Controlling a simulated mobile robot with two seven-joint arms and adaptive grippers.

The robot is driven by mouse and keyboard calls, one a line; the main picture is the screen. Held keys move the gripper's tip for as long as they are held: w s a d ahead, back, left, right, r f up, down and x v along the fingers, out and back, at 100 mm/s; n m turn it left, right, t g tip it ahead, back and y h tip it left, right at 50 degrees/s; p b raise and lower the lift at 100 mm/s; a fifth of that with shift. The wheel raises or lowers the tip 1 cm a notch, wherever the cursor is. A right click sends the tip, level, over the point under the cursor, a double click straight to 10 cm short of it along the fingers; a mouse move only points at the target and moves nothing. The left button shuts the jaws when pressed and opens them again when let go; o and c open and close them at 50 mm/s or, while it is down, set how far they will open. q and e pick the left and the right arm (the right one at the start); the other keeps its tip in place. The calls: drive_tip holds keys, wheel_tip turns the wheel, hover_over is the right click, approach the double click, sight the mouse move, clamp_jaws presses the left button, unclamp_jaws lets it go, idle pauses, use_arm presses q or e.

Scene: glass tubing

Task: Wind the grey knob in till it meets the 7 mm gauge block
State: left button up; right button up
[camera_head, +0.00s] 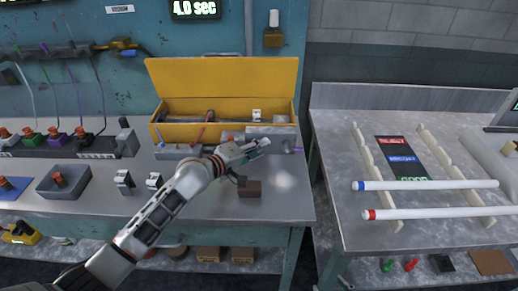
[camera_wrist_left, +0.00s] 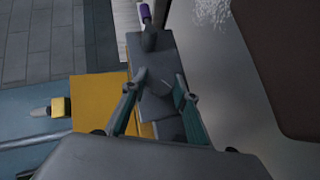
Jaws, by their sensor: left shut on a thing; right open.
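My left gripper (camera_head: 264,145) is over the right part of the left bench, in front of the yellow box. In the left wrist view its two fingers (camera_wrist_left: 160,77) close around a small grey rounded piece (camera_wrist_left: 153,86), which looks like the grey knob. That piece sits at a grey block-shaped fixture (camera_wrist_left: 144,55). A dark rounded part with a purple end (camera_wrist_left: 146,14) stands at the fixture's far end. The fixture also shows in the head view (camera_head: 272,131), partly hidden by my gripper. I cannot pick out the 7 mm gauge block for certain. My right gripper is not in view.
The open yellow box (camera_head: 222,80) stands behind my gripper. Switches and small boxes (camera_head: 58,181) stand at left. A second bench at right holds two white tubes (camera_head: 430,185).

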use_arm(q)
drive_tip(key=shift+w+a+r, duration=0.1)
idle(0.5)
drive_tip(key=o, duration=1.1)
drive_tip(key=v, duration=1.2)
